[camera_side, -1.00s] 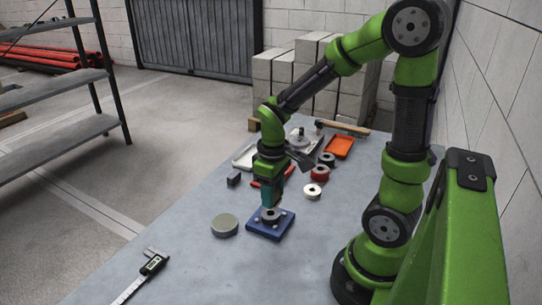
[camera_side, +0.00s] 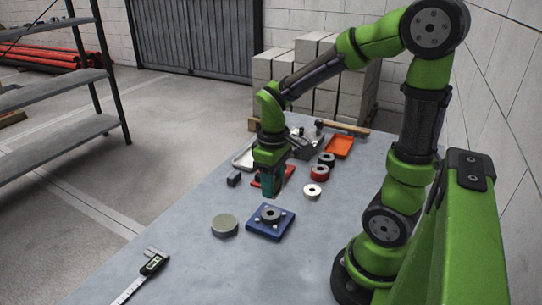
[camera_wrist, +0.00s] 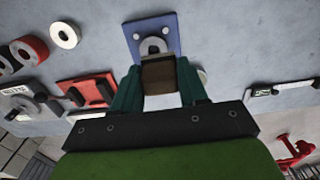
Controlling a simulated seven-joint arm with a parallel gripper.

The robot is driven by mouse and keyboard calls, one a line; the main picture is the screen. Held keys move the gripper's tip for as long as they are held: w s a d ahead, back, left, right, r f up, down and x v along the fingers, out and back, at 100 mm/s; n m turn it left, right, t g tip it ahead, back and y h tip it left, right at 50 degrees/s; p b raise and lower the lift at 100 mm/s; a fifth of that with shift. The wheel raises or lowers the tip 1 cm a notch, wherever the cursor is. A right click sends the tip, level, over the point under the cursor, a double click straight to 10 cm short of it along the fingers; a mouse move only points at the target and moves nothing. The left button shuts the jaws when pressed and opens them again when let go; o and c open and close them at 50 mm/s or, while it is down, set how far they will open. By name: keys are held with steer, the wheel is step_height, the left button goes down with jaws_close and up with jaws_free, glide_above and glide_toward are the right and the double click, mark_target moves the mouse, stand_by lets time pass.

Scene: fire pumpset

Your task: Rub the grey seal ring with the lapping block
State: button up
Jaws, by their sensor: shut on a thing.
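The grey seal ring (camera_side: 270,213) sits on a blue square plate (camera_side: 252,230) with pale studs near its corners. In the wrist view the ring (camera_wrist: 153,45) shows just beyond the held block, on the blue plate (camera_wrist: 136,29). My gripper (camera_side: 272,190), with teal fingers, is shut on a brown block (camera_wrist: 158,76), which I take to be the lapping block. In the side view the gripper is above the table and appears raised clear of the ring; the block is hardly visible there. The block hides part of the ring in the wrist view.
A round grey-green disc (camera_side: 225,225) lies left of the plate. A caliper (camera_side: 142,275) lies near the front left. A white ring (camera_side: 312,191), a red ring (camera_side: 320,172) and an orange tray (camera_side: 339,147) stand toward the back.

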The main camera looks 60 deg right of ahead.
glide_above(272, 217)
steer(key=shift+s+a+f, duration=0.1)
steer(key=shift+f, duration=1.65)
steer(key=shift+s+f, duration=0.1)
steer(key=shift+f, duration=1.6)
steer(key=shift+w+d+f, duration=0.35)
steer(key=shift+w+f, duration=0.05)
steer(key=shift+f, duration=0.2)
steer(key=shift+c, duration=0.4)
steer(key=shift+w+d, duration=0.25)
steer(key=shift+d, duration=0.05)
steer(key=shift+w+d+f, duration=0.15)
steer(key=shift+w+d, duration=0.1)
steer(key=shift+w, duration=0.05)
steer(key=shift+w+d, duration=0.5)
steer(key=shift+d, duration=0.05)
steer(key=shift+s+a, duration=1.35)
steer(key=shift+a, duration=0.05)
steer(key=shift+s+r, duration=0.1)
steer(key=shift+r, duration=4.15)
